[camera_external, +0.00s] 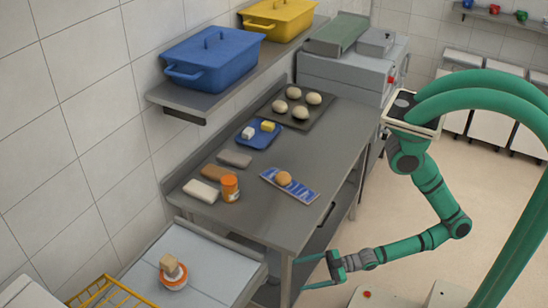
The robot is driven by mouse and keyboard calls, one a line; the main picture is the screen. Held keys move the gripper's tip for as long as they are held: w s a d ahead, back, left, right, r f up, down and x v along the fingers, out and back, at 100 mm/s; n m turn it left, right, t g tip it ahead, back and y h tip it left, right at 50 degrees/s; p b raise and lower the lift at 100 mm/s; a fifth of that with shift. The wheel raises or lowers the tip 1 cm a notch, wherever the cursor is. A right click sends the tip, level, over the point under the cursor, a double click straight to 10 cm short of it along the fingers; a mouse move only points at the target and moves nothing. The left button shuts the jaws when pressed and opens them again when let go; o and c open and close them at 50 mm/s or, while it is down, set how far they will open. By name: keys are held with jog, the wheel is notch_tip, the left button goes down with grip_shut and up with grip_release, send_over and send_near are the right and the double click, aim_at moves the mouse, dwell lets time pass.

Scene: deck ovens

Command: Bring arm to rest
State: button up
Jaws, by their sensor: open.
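My green arm (430,190) hangs down at the right of the steel table (250,210), bent at its elbow. My gripper (302,274) is low, beside the table's near right leg and below the tabletop. Its two fingers point left and stand apart, with nothing seen between them. The fingertips are close to the table leg in the picture; I cannot tell whether they touch it.
A blue pot (212,65) stands on the shelf. Floor (400,215) right of the table is clear.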

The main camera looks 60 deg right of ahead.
jog(key=s+d+r+m+h, duration=0.1)
jog(key=d+r+m+h, duration=0.1)
jog(key=d, duration=0.8)
jog(key=s+d+r+m+t+h, duration=0.1)
jog(key=d+m+h, duration=0.4)
jog(key=d, duration=0.5)
jog(key=s+d+r+m+t+h, duration=0.1)
jog(key=d+r+m+h, duration=0.2)
jog(key=d, duration=0.8)
jog(key=shift+m+h, duration=0.7)
jog(key=shift+h, duration=0.1)
jog(key=shift+s+r, duration=0.1)
